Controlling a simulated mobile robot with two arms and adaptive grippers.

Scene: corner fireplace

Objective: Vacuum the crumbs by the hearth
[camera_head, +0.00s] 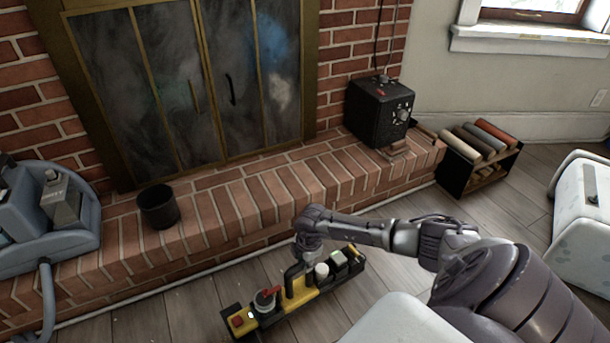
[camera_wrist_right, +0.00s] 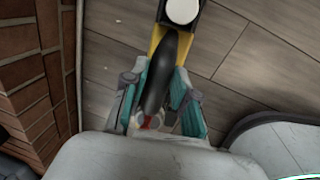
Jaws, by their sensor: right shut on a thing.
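A yellow and black handheld device (camera_head: 295,291), likely the vacuum, is low over or on the wooden floor in front of the brick hearth (camera_head: 235,203); I cannot tell if it touches the floor. It has a red button, a red-topped knob and a white knob. My right gripper (camera_head: 303,252) is shut on its black handle. In the right wrist view, the teal-padded fingers of my right gripper (camera_wrist_right: 160,95) sit on both sides of the black handle (camera_wrist_right: 165,68). A few tiny pale specks, possibly crumbs (camera_head: 122,318), dot the floor at the lower left. My left gripper is not in view.
A dark cup (camera_head: 158,207) and a black box with dials (camera_head: 379,109) stand on the hearth. A grey-blue machine with a hose (camera_head: 45,218) is at the left. A black rack with rolled items (camera_head: 478,160) stands at the right. Floor shows along the hearth's front.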

